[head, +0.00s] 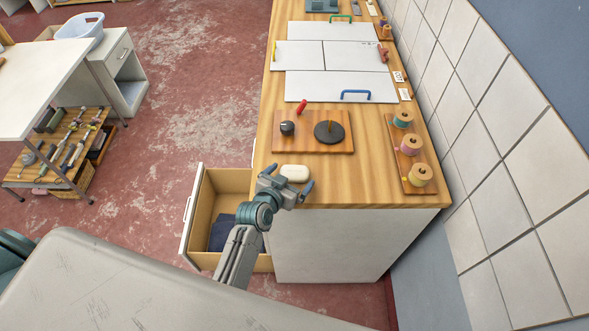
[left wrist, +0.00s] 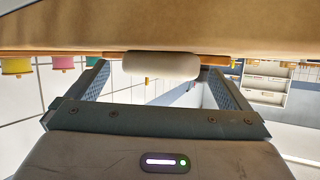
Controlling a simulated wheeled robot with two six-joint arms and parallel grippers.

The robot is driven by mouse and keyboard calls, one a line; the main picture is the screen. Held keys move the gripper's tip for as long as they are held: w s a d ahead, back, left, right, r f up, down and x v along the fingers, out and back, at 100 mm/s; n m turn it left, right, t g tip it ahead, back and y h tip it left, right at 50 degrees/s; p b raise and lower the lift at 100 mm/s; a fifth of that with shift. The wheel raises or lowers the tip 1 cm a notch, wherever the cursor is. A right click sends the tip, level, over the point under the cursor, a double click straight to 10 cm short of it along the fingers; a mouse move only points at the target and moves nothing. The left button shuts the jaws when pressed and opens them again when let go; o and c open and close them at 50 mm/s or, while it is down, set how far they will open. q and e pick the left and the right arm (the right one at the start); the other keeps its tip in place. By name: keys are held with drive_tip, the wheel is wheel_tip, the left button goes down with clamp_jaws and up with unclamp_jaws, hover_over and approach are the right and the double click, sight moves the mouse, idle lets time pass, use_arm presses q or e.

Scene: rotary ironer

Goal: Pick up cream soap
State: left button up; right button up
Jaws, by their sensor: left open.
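The cream soap (head: 295,172) is a pale rounded bar lying near the front edge of the wooden counter top. My left gripper (head: 289,177) is open at that edge, with one blue fingertip on each side of the soap. In the left wrist view, the soap (left wrist: 162,66) shows between the tips of the two spread fingers, with a gap visible at least on the left side. Its underside contact with the counter is not clear. My right gripper is in neither view.
Behind the soap is a wooden board (head: 313,142) with a black knob and a dark disc. A rack of thread spools (head: 417,178) stands at the right. An open drawer (head: 193,221) with dark cloth juts out at the left, below the counter.

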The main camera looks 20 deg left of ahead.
use_arm(q)
drive_tip(key=shift+w+d+f, duration=0.1)
drive_tip(key=shift+w+f, duration=0.2)
drive_tip(key=shift+w, duration=0.25)
drive_tip(key=c, duration=1)
drive_tip(key=shift+r, duration=0.2)
